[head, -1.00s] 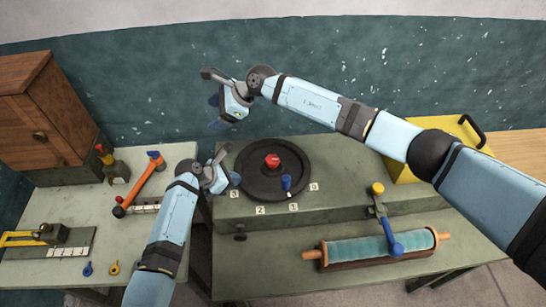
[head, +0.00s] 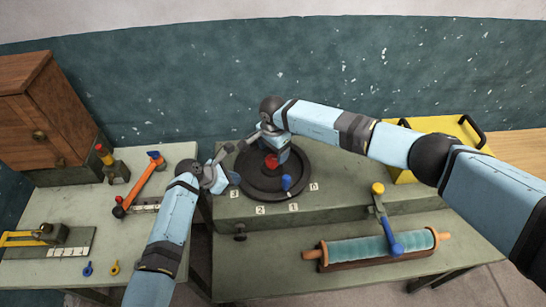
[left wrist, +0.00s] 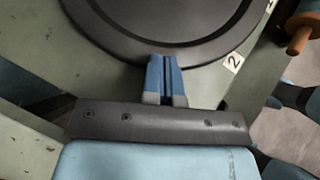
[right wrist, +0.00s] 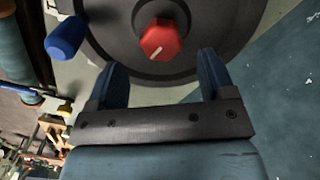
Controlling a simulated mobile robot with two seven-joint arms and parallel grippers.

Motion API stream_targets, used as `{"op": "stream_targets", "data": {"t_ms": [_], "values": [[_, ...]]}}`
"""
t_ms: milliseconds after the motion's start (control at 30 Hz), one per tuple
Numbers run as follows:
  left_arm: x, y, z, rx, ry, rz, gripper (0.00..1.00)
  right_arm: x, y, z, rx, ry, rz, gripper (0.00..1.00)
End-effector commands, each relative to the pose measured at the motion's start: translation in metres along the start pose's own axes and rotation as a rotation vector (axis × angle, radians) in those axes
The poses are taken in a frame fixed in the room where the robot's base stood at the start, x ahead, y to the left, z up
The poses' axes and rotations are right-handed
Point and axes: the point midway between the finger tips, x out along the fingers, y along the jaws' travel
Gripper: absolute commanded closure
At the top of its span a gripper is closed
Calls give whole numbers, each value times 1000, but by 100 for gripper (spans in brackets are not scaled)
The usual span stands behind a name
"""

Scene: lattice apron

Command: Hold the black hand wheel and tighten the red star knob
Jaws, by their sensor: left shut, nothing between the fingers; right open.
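The black hand wheel (head: 252,190) lies flat on the grey-green raised bench, with a blue upright handle (head: 286,183) near its front rim. The red star knob (head: 271,161) sits at its centre, partly behind my right gripper in the head view. My left gripper (left wrist: 166,60) is shut and empty, its tips at the wheel's rim; I cannot tell whether they touch it. My right gripper (right wrist: 160,75) is open above the wheel. In the right wrist view the red star knob (right wrist: 161,40) lies beyond and between its fingers, not gripped, with a pale line on top.
Number tags (head: 261,210) line the wheel's front. A blue-handled lever (head: 390,243) and a teal roller (head: 365,249) are front right. A yellow tray (head: 440,126) stands at the back right. An orange hammer-like tool (head: 146,183) lies on the left bench.

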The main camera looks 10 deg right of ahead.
Motion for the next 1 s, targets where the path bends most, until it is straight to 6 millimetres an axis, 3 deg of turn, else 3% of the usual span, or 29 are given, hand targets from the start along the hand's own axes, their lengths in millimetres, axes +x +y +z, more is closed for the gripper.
{"op": "stream_targets", "data": {"t_ms": [200,600,633,833,1000], "values": [[4,-4,-6,-4,8,-8,100,31,0,1,1,-1,0,24],[4,-4,-6,-4,8,-8,100,40,0,1,0,-1,-1,24],[4,-4,-6,-4,8,-8,100,40,0,1,0,-1,-1,27],[4,-4,-6,-4,8,-8,100,40,0,0,0,-1,-1,72],[4,-4,-6,-4,8,-8,100,40,0,0,1,-1,0,73]]}}
